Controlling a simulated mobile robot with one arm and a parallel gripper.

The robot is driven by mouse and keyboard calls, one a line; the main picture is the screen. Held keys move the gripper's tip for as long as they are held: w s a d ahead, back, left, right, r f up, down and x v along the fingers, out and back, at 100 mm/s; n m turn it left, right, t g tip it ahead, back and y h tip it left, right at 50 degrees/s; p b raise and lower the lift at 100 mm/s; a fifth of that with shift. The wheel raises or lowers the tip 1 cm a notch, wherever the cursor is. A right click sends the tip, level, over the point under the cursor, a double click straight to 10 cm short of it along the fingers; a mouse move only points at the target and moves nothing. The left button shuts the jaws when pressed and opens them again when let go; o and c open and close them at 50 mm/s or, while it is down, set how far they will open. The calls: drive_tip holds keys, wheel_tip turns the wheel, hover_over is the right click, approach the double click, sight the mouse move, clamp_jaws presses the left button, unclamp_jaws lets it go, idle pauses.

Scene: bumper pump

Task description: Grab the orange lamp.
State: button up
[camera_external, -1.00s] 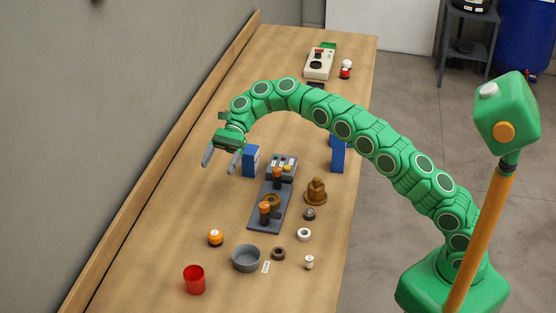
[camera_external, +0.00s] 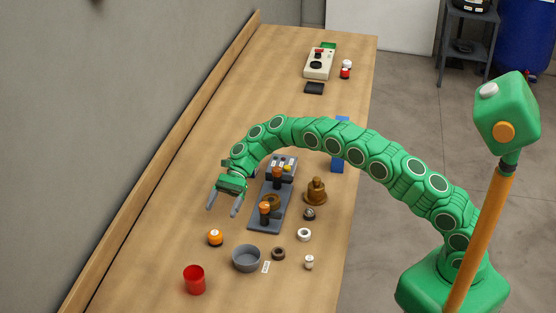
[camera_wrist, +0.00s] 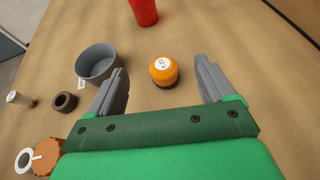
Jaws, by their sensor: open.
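The orange lamp (camera_external: 215,237) is a small round piece with an orange top, a white label and a dark base. It stands on the workbench, left of the grey bowl. In the wrist view the lamp (camera_wrist: 164,70) lies ahead of my gripper, between the lines of the two fingers. My gripper (camera_external: 224,204) is open and empty, above the bench and a little behind the lamp. In the wrist view its grey fingers (camera_wrist: 164,87) are spread wide and do not touch the lamp.
The grey bowl (camera_external: 246,267) stands close right of the lamp, and a red cup (camera_external: 194,288) stands in front. A grey fixture with orange knobs (camera_external: 257,221) lies right of my gripper. The bench left of the lamp is clear.

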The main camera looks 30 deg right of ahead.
approach(215, 234)
drive_tip(key=shift+s+a+f, duration=0.15)
drive_tip(key=shift+a+f, duration=0.25)
drive_tip(key=shift+f, duration=0.15)
drive_tip(key=shift+s+a+f, duration=0.15)
drive_tip(key=shift+a+f, duration=0.25)
drive_tip(key=shift+f, duration=0.15)
drive_tip(key=shift+a+f, duration=0.1)
drive_tip(key=shift+f, duration=0.1)
drive_tip(key=shift+x, duration=3.8)
drive_tip(key=c, duration=1.1)
